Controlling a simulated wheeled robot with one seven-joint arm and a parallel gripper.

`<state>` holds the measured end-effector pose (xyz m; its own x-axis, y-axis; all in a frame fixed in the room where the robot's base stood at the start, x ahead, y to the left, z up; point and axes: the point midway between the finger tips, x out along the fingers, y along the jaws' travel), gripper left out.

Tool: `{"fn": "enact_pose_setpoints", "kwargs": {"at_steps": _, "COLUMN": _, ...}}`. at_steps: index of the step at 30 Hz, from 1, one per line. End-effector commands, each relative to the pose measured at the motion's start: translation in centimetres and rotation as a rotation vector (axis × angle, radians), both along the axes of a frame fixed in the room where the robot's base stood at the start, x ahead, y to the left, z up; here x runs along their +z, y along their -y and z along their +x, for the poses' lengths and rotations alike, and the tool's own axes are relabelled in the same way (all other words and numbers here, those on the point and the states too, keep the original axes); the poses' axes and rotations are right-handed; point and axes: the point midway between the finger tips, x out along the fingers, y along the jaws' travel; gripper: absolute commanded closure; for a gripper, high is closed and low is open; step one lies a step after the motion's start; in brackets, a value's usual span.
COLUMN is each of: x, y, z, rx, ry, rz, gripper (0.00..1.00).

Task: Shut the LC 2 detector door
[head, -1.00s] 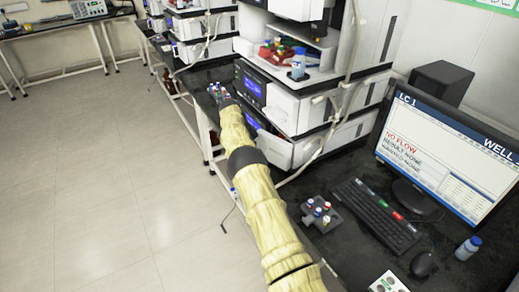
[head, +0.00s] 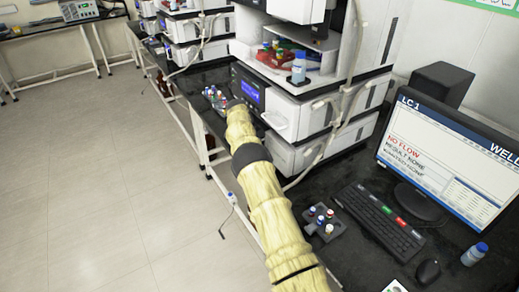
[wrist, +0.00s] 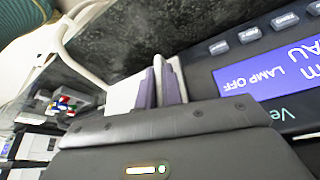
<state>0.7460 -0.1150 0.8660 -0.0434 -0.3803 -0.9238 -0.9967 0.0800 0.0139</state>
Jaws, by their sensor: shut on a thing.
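In the wrist view my gripper (wrist: 161,88) has its two purple-grey fingers shut on a thin white piece, which looks like the edge of the detector door (wrist: 124,95). Beside it is a dark front panel with a blue display (wrist: 270,72) reading "LAMP OFF" and "AU". In the head view my yellow-sleeved arm reaches to the front of the nearest stack, close to a module with a blue display (head: 249,91). My fingers and the door are hidden there. I see no readable LC 2 label.
A rack of vials (head: 216,98) stands on the bench near my wrist. A monitor (head: 445,160) reading LC 1, a keyboard (head: 380,217) and a second vial rack (head: 324,221) are to the right. White tubing (head: 347,90) hangs along the stack. The floor at left is clear.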

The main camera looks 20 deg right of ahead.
Motion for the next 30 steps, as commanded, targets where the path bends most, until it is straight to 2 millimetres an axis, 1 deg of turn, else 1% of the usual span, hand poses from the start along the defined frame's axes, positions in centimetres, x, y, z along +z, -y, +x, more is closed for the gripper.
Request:
{"fn": "enact_pose_setpoints", "kwargs": {"at_steps": 6, "x": 0.1, "y": 0.2, "z": 0.0, "rx": 0.0, "ry": 0.001, "rz": -0.002, "gripper": 1.0}}
{"fn": "enact_pose_setpoints", "kwargs": {"at_steps": 7, "x": 0.1, "y": 0.2, "z": 0.0, "rx": -0.001, "ry": 0.001, "rz": -0.002, "gripper": 0.86}}
{"fn": "enact_pose_setpoints", "kwargs": {"at_steps": 8, "x": 0.1, "y": 0.2, "z": 0.0, "rx": -0.001, "ry": 0.001, "rz": -0.002, "gripper": 0.83}}
{"fn": "enact_pose_setpoints", "kwargs": {"at_steps": 16, "x": 0.1, "y": 0.3, "z": 0.0, "rx": -0.002, "ry": 0.002, "rz": -0.001, "gripper": 0.83}}
{"fn": "enact_pose_setpoints", "kwargs": {"at_steps": 20, "x": 0.6, "y": 0.0, "z": 0.1, "rx": -0.002, "ry": 0.003, "rz": -0.001, "gripper": 0.83}}
{"fn": "enact_pose_setpoints", "kwargs": {"at_steps": 23, "x": 1.7, "y": -0.4, "z": 0.2, "rx": -0.001, "ry": 0.006, "rz": -0.001, "gripper": 0.83}}
{"fn": "enact_pose_setpoints", "kwargs": {"at_steps": 26, "x": 3.2, "y": -1.0, "z": 0.2, "rx": 0.0, "ry": 0.007, "rz": -0.001, "gripper": 0.83}}
{"fn": "enact_pose_setpoints", "kwargs": {"at_steps": 30, "x": 5.8, "y": -2.1, "z": 0.4, "rx": -0.001, "ry": 0.006, "rz": -0.001, "gripper": 0.83}}
